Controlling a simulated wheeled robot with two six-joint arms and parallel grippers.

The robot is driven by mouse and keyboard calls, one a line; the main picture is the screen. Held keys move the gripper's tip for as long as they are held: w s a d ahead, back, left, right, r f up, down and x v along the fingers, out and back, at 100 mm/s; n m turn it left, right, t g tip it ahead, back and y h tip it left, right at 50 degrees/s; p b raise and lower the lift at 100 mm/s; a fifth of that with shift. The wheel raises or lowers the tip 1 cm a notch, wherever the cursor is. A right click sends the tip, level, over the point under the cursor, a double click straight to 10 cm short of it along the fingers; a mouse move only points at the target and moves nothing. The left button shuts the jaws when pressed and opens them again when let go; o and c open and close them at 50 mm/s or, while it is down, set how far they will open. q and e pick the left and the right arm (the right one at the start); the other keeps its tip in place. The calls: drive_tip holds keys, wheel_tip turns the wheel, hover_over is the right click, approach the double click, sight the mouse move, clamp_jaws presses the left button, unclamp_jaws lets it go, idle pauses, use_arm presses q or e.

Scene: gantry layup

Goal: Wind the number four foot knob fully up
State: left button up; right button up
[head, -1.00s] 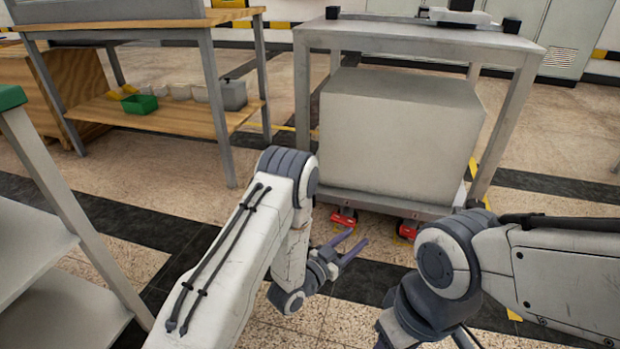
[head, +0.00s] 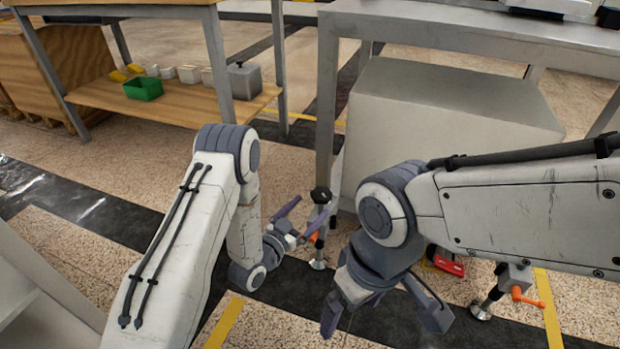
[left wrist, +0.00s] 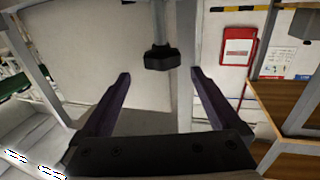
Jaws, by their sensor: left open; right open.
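A levelling foot with a black knob (head: 320,195) and an orange handle stands by the near left leg of the grey frame; I can read no number on it. Its round pad (head: 318,264) is at the floor. My left gripper (head: 306,215) is open and empty, close to this foot. In the left wrist view, the black knob (left wrist: 161,57) shows beyond the open fingertips, roughly between them, with nothing gripped. My right gripper (head: 384,314) is open and empty, low in front of the frame. Another foot with an orange handle (head: 525,297) stands to the right.
The grey frame table (head: 430,25) has a large pale box (head: 400,110) under it. A red caster (head: 445,262) shows beneath. A wooden bench (head: 190,98) with a green bin (head: 143,88) stands at back left. Grey shelving (head: 45,310) is at near left.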

sight(327, 187)
use_arm(q)
drive_tip(key=b+x, duration=0.4)
drive_tip(key=x, duration=0.5)
drive_tip(key=shift+w+f, duration=0.1)
drive_tip(key=shift+w, duration=0.2)
drive_tip(key=shift+w+d+b, duration=0.3)
drive_tip(key=shift+w+b, duration=0.05)
drive_tip(key=shift+w, duration=0.1)
drive_tip(key=c, duration=1.4)
